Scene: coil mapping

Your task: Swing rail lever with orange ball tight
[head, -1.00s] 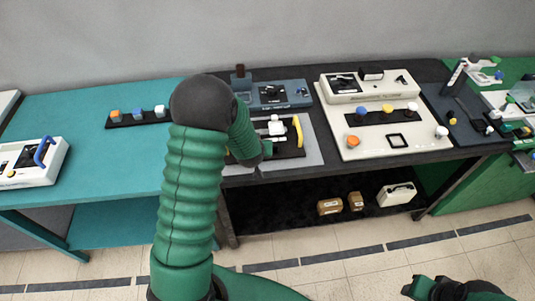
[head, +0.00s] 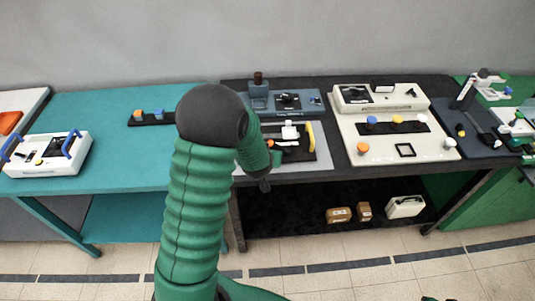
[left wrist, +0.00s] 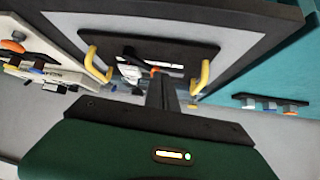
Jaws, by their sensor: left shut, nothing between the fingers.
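A dark fixture plate with two yellow handles lies on a grey mat (head: 322,163) on the black table; the plate also shows in the left wrist view (left wrist: 205,50). A small orange piece, seemingly the lever's ball (head: 270,143), shows on the plate beside my forearm; it also shows in the left wrist view (left wrist: 154,70). The lever itself is mostly hidden or too small to make out. My left gripper (left wrist: 164,88) is shut and empty, its fingers pointing toward the plate between the yellow handles. I cannot tell whether it touches the lever. Only a sliver of my right gripper shows at the bottom edge.
A blue-grey device (head: 288,102) stands behind the plate. A cream panel (head: 375,155) with coloured knobs is to the right. A teal table (head: 120,175) is to the left. Small boxes (head: 340,215) sit on the lower shelf.

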